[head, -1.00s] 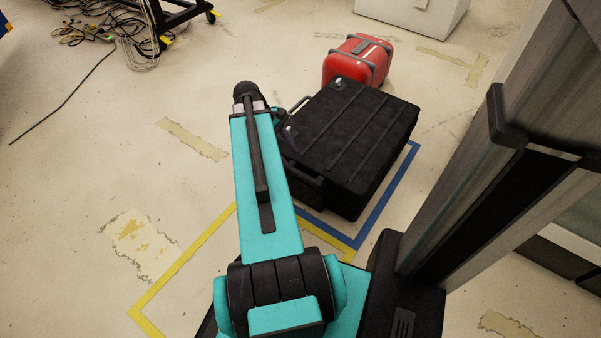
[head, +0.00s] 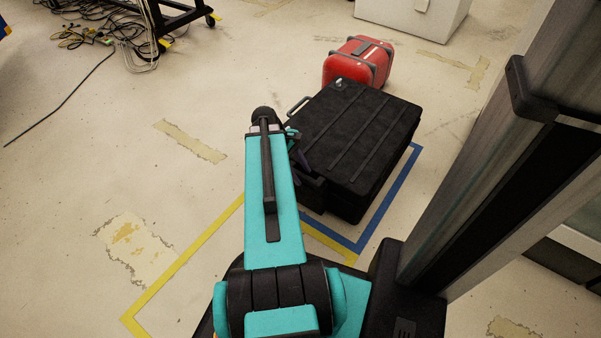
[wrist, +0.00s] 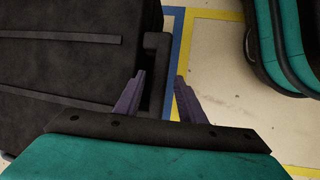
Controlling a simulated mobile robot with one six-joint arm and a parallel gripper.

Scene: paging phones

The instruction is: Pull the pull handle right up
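A large black hard case (head: 355,135) lies on the floor in the head view. A dark pull handle (wrist: 157,65) stands out from its side, and it shows at the left of the case in the head view (head: 312,182). My gripper (wrist: 158,82) is open, its two purple fingers apart. In the head view, my arm largely hides the gripper beside the case.
A pale metal handle (head: 299,106) shows at the case's far left corner. A red case (head: 358,63) stands just behind. Blue tape (head: 392,198) and yellow tape (head: 190,258) mark the floor. Cables (head: 95,35) lie far left. The floor left of my arm is clear.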

